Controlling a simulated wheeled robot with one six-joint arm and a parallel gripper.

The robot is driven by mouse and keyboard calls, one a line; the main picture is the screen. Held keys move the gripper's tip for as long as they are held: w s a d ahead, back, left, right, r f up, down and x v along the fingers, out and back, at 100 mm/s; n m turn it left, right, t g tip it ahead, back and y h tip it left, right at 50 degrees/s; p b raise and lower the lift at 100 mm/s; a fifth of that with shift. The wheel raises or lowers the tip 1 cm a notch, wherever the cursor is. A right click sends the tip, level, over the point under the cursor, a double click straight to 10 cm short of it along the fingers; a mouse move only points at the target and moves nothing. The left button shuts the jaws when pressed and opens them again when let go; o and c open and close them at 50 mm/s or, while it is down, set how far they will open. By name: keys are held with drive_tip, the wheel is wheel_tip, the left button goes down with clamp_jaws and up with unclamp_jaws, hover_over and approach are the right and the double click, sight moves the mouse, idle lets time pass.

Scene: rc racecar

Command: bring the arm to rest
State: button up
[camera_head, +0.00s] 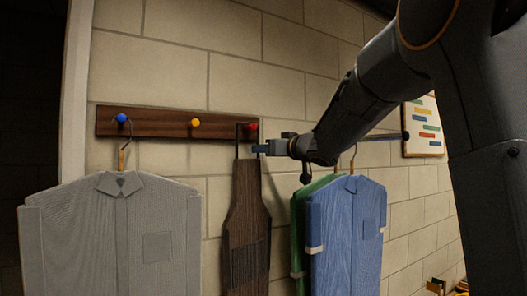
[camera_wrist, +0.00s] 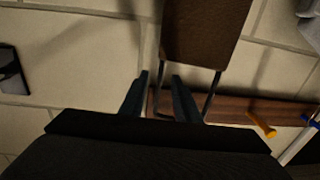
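My gripper (camera_head: 262,148) is at the right end of the wooden peg rail (camera_head: 160,123), beside the red peg (camera_head: 251,127) and the top of the dark brown apron. In the wrist view its two fingers (camera_wrist: 160,95) stand apart with a gap between them. The brown apron (camera_head: 246,215) hangs upright by its neck loop at the red peg. In the wrist view the apron (camera_wrist: 205,30) lies just beyond the fingers, and one side of its loop shows in the gap. I cannot tell whether the fingers touch the loop.
A grey shirt (camera_head: 120,235) hangs from the blue peg (camera_head: 121,118). The yellow peg (camera_head: 194,123) is bare. A blue shirt (camera_head: 345,235) and a green garment (camera_head: 299,225) hang close below my arm, near a dark bar (camera_head: 380,137). A chart (camera_head: 424,128) is on the wall.

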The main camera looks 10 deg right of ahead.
drive_tip(key=b+v, duration=0.1)
drive_tip(key=v, duration=0.6)
drive_tip(key=s+d+f+m+g+h, duration=0.2)
drive_tip(key=s+f+m+g+h, duration=0.15)
drive_tip(key=f, duration=1.25)
drive_tip(key=s+d+f+m+g+h, duration=0.1)
drive_tip(key=s+f+m+g+h, duration=0.2)
drive_tip(key=f, duration=1.3)
drive_tip(key=s+a+f+n+g, duration=0.1)
drive_tip(key=s+a+f+g, duration=0.2)
drive_tip(key=s+f, duration=0.6)
drive_tip(key=s+a+f+n+g, duration=0.1)
drive_tip(key=s+f+g, duration=0.5)
drive_tip(key=s, duration=1)
wheel_tip(320, 180, down, 4)
drive_tip(key=shift+s+a+r, duration=0.15)
drive_tip(key=shift+s+a, duration=0.15)
drive_tip(key=shift+a, duration=0.6)
